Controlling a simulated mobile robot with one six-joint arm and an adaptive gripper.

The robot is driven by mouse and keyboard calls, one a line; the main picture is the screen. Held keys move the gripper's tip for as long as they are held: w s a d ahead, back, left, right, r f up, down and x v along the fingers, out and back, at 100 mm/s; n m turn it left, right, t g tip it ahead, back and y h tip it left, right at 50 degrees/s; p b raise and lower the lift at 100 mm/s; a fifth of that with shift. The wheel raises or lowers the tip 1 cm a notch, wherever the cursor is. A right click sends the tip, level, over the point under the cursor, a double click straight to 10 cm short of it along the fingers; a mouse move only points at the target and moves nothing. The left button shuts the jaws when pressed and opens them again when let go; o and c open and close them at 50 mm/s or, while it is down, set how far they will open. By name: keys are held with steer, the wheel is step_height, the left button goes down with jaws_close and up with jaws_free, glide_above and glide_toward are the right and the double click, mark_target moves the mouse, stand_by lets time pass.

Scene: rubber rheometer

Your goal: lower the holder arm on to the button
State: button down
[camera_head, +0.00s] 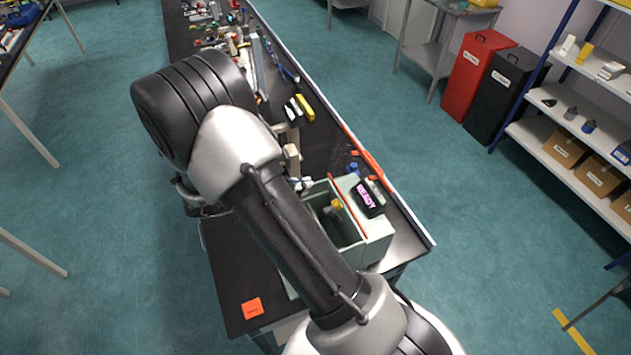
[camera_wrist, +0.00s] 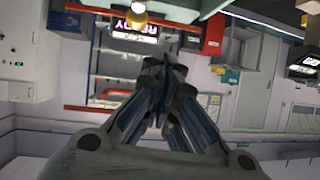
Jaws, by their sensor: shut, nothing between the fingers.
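A pale green machine (camera_head: 378,228) with an open-topped chamber stands on the black bench. Its black display (camera_head: 367,197) reads READY, and it also shows in the wrist view (camera_wrist: 130,24). A yellow part (camera_head: 336,204) sits in the chamber; a yellow, pale-tipped part also shows at the top of the wrist view (camera_wrist: 138,8). I cannot tell which parts are the holder arm and the button. My gripper (camera_wrist: 166,72) is shut and empty, its fingertips below the display in the wrist view and apparently apart from the machine. In the head view my arm hides most of it.
An orange square (camera_head: 252,308) lies at the bench's near end. Several tools (camera_head: 232,38) crowd the bench's far part. Red (camera_head: 478,62) and black (camera_head: 505,90) bins and a shelf (camera_head: 575,120) stand at the right. The floor left of the bench is clear.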

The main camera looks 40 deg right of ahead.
mark_target(347, 193)
steer(key=shift+s+a+g, duration=0.2)
steer(key=shift+s+g, duration=0.2)
steer(key=shift+s, duration=0.25)
steer(key=shift+s+a+g, duration=0.15)
steer(key=shift+s+g, duration=0.25)
steer(key=shift+s, duration=0.2)
steer(key=shift+d+f, duration=0.1)
steer(key=shift+d, duration=0.05)
steer(key=x, duration=0.9)
steer(key=shift+s+d, duration=0.1)
steer(key=shift+d, duration=0.35)
steer(key=shift+a+f+h, duration=0.1)
steer(key=shift+a+h, duration=0.1)
steer(key=shift+h, duration=0.1)
